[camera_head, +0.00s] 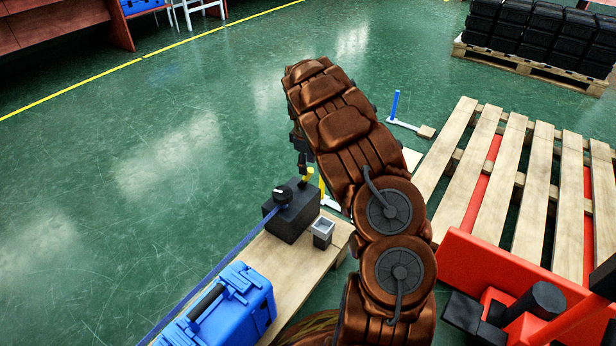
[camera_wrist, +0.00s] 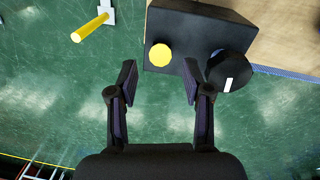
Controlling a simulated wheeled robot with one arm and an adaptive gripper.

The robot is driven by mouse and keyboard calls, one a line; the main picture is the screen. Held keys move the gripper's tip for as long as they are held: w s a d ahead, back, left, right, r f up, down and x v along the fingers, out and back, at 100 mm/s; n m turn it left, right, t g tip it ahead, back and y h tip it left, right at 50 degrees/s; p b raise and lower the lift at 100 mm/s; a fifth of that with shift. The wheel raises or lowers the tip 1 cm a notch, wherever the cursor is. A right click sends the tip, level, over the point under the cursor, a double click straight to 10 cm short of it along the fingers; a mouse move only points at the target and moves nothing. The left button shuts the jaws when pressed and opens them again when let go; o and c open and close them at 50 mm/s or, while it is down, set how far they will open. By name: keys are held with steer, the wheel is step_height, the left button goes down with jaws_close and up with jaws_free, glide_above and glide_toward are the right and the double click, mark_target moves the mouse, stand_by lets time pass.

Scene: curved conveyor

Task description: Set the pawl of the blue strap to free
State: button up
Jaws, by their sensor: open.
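The blue strap (camera_head: 228,256) runs along the left edge of the wooden bench to a black block (camera_head: 290,222) at its far end. A black round knob (camera_head: 282,195) with a white mark in the wrist view (camera_wrist: 228,70) sits by the strap. A yellow round knob (camera_wrist: 159,55) is on the block's side facing my gripper. I cannot tell a separate pawl or its setting. My gripper (camera_wrist: 159,82) is open and empty, its fingertips either side of the yellow knob's line, apart from it. In the head view my arm partly hides the gripper.
A yellow post (camera_wrist: 90,28) and a blue post (camera_head: 394,106) stand on the floor. A pallet (camera_head: 530,180) is at right. The floor at left is clear.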

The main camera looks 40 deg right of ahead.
mark_target(308, 175)
step_height(308, 175, down, 5)
steer(key=shift+d+f+b, duration=0.15)
steer(key=shift+b, duration=0.75)
jaws_close()
